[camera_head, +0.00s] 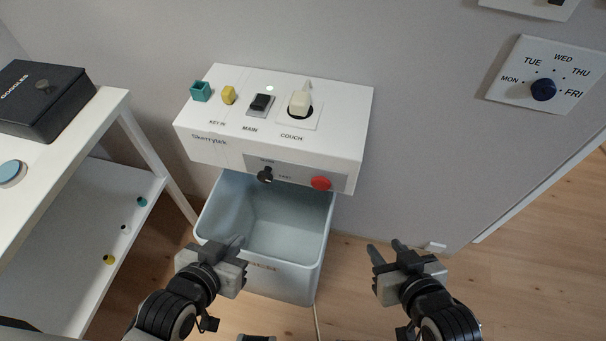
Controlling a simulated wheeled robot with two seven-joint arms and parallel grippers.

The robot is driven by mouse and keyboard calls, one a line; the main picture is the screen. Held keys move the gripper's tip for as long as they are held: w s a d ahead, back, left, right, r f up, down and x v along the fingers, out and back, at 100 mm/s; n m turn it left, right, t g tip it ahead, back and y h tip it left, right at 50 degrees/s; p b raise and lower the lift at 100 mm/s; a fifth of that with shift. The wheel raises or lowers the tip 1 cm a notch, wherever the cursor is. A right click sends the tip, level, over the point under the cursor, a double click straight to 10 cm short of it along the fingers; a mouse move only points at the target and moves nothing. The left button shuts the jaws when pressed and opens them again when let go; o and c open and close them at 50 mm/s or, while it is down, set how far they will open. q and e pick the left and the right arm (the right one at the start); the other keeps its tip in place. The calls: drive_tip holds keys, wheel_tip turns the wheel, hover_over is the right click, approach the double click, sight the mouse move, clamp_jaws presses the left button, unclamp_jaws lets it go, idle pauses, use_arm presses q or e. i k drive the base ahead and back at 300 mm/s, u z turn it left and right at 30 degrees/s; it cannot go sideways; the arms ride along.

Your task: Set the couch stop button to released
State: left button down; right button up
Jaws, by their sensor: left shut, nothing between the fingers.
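A red round button (321,183), which looks like the stop button, sits at the right of the grey front panel of a white control box (345,105). I cannot tell from this view whether it is pressed in or out. A black knob (265,175) is left of it on the same panel. My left gripper (236,242) is shut and empty, in front of the bin, below and left of the red button. My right gripper (386,247) is open and empty, below and right of the button. Neither gripper touches the box.
The box top has a black MAIN switch (261,102), a COUCH plug (300,101), a yellow key (228,95) and a teal block (201,91). A pale blue bin (284,275) stands below. A white shelf (68,225) is left; a day dial (543,89) hangs right.

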sight(320, 183)
drive_tip(key=z, duration=2.4)
drive_tip(key=k, duration=0.95)
drive_tip(key=u, duration=1.95)
